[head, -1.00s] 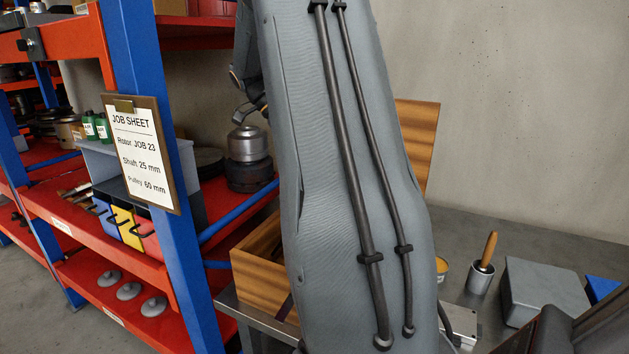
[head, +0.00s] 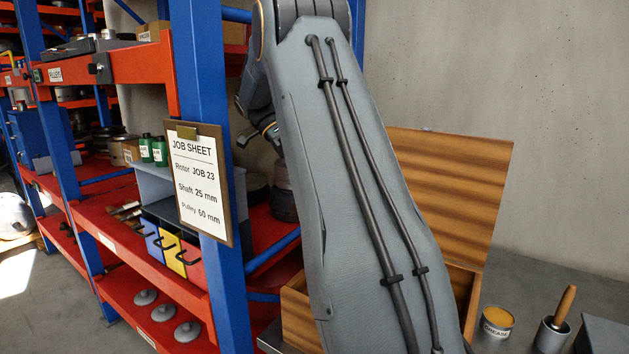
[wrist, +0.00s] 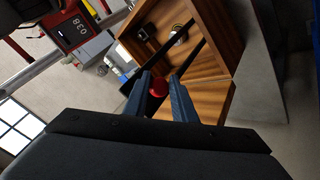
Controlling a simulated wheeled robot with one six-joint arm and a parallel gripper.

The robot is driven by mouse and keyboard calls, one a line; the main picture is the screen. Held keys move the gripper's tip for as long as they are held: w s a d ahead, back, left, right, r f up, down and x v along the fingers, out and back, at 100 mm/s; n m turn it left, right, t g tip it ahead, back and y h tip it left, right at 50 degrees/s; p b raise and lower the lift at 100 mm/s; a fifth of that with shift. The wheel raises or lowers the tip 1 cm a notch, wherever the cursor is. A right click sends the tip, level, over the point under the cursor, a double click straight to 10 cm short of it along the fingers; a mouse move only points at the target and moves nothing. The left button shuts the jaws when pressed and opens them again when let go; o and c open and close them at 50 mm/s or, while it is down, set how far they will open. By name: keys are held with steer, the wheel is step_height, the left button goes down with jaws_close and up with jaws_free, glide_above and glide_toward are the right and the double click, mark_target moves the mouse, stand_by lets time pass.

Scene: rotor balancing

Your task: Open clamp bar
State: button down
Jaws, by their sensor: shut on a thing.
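In the wrist view my gripper (wrist: 159,85) is shut on a round red knob (wrist: 157,88), with one blue-grey finger on each side. A dark bar (wrist: 192,58) runs diagonally beyond the fingers, across the wooden box. The knob may be the end of this clamp bar, but the joint between them is not clear. In the head view my arm fills the middle and I cannot make out the clamp bar or the knob there.
A wooden box (head: 302,320) with a raised lid (head: 450,180) stands behind my arm; it also shows in the wrist view (wrist: 215,30). A red and blue shelf rack (head: 205,120) with a job sheet (head: 200,185) is close on the left. A grease tin (head: 497,322) stands at right.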

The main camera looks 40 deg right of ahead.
steer(key=shift+d+f, duration=0.2)
steer(key=shift+f, duration=0.35)
steer(key=c, duration=1.6)
jaws_free()
steer(key=shift+d, duration=0.1)
steer(key=shift+c, duration=0.2)
steer(key=shift+o, duration=0.9)
steer(key=shift+w+d+f, duration=0.1)
steer(key=shift+d+f, duration=0.1)
steer(key=shift+d, duration=0.2)
steer(key=shift+a+r, duration=0.15)
steer(key=shift+a, duration=0.3)
steer(key=shift+w+r, duration=0.1)
steer(key=shift+r, duration=0.05)
steer(key=p+v, duration=0.2)
steer(key=v, duration=0.5)
steer(key=shift+w+r, duration=0.25)
steer(key=shift+a, duration=0.1)
